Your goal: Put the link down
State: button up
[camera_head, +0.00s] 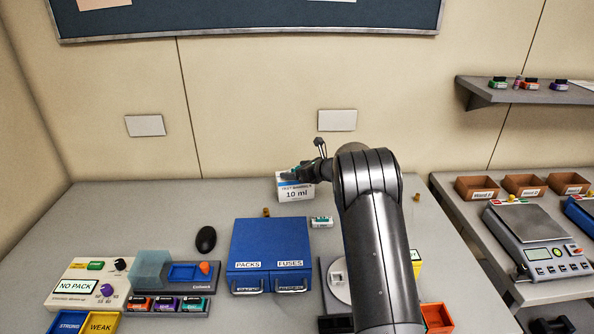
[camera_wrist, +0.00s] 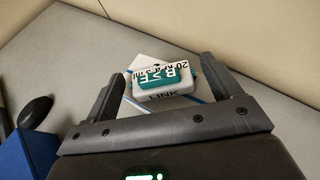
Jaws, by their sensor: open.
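The link (camera_wrist: 165,82) is a small pale grey block with a green, lettered top and the word LINK on its near side. In the wrist view it lies between the two spread fingers of my gripper (camera_wrist: 163,72), with gaps visible beside it. Behind and under it in that view is a white card with a blue stripe (camera_wrist: 146,62). In the head view my gripper (camera_head: 303,172) is at the top of the white 10 ml card (camera_head: 296,194) at the back of the bench. A bit of green shows there, mostly hidden by my gripper. I cannot tell what the link rests on.
A blue PACKS and FUSES drawer unit (camera_head: 268,252) stands in front of the card. A small white and green block (camera_head: 321,222) lies beside it. A black mouse (camera_head: 206,239) and the NO PACK pump (camera_head: 92,282) are left. The back left bench is clear.

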jog(key=shift+r, duration=0.2)
jog(key=v, duration=1.2)
jog(key=s+a+r+n+g+h, duration=0.1)
jog(key=s+r+n, duration=0.3)
jog(key=s, duration=0.3)
jog(key=s+a+r+n+g, duration=0.2)
jog(key=s+r+n, duration=0.15)
jog(key=s, duration=0.45)
jog(key=s+a+r+n+g+h, duration=0.1)
jog(key=s+r+n, duration=0.35)
jog(key=s, duration=0.25)
jog(key=s+d+f+n+h, duration=0.1)
jog(key=s+d+n+h, duration=0.2)
jog(key=s+n, duration=0.4)
jog(key=s+d+f+n+h, duration=0.1)
jog(key=s+d+n+h, duration=0.2)
jog(key=s+n, duration=0.5)
jog(key=s+h, duration=0.1)
jog(key=s, duration=1.1)
jog(key=shift+s+d+f+h, duration=0.2)
jog(key=shift+f+h, duration=0.05)
jog(key=shift+h, duration=0.05)
